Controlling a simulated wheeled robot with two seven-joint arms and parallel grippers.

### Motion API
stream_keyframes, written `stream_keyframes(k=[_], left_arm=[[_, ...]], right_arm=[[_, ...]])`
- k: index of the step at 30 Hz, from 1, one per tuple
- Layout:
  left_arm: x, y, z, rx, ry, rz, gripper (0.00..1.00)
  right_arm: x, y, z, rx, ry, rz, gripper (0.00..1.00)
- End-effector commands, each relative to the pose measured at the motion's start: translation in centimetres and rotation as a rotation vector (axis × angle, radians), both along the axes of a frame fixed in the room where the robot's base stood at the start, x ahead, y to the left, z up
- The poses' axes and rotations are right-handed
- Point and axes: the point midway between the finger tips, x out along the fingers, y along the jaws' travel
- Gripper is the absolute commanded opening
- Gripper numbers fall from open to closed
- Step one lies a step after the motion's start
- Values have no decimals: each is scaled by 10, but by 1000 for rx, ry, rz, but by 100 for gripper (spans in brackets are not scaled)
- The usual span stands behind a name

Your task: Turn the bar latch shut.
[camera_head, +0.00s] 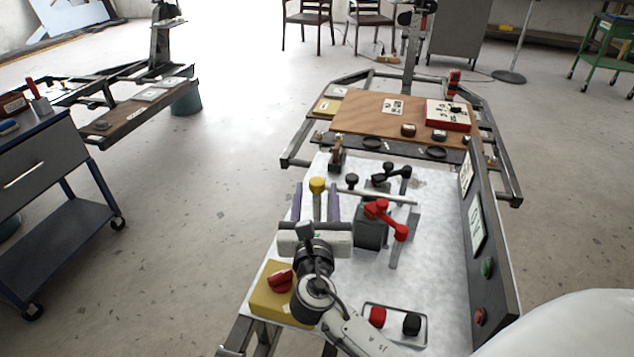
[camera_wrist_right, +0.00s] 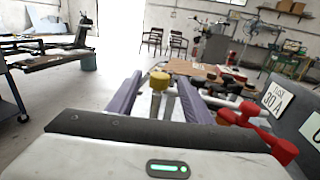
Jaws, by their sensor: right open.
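My right gripper (camera_head: 316,191) is open over the white bench top, its two purple fingers pointing away from me. A yellow knob (camera_head: 317,183) on a pale upright shows between the fingertips; it also shows in the right wrist view (camera_wrist_right: 159,80). I cannot tell whether either finger touches it. To the right, a red handle (camera_head: 386,217) with rounded ends sits on a dark grey block (camera_head: 371,234). A pale horizontal bar (camera_head: 387,197) lies behind it. Which of these parts is the bar latch is not clear. My left gripper is not in view.
A dark upright panel (camera_head: 479,225) with labels and buttons borders the bench on the right. A yellow box with a red knob (camera_head: 280,281) is at the front left. A red and black button plate (camera_head: 394,321) is at the front. Black handles (camera_head: 398,171) stand behind.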

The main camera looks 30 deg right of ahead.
Motion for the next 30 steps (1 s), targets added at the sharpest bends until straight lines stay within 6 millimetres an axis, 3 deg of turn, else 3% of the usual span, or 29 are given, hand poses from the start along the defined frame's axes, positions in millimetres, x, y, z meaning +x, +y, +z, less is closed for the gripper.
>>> stream_keyframes(k=[4, 10, 30], left_arm=[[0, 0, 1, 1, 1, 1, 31], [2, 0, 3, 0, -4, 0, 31], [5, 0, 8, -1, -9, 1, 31]], right_arm=[[-25, 17, -1, 3, 2, 0, 46], [-44, 31, 0, 2, 0, -1, 46], [-47, 33, 4, 1, -1, -2, 46]])
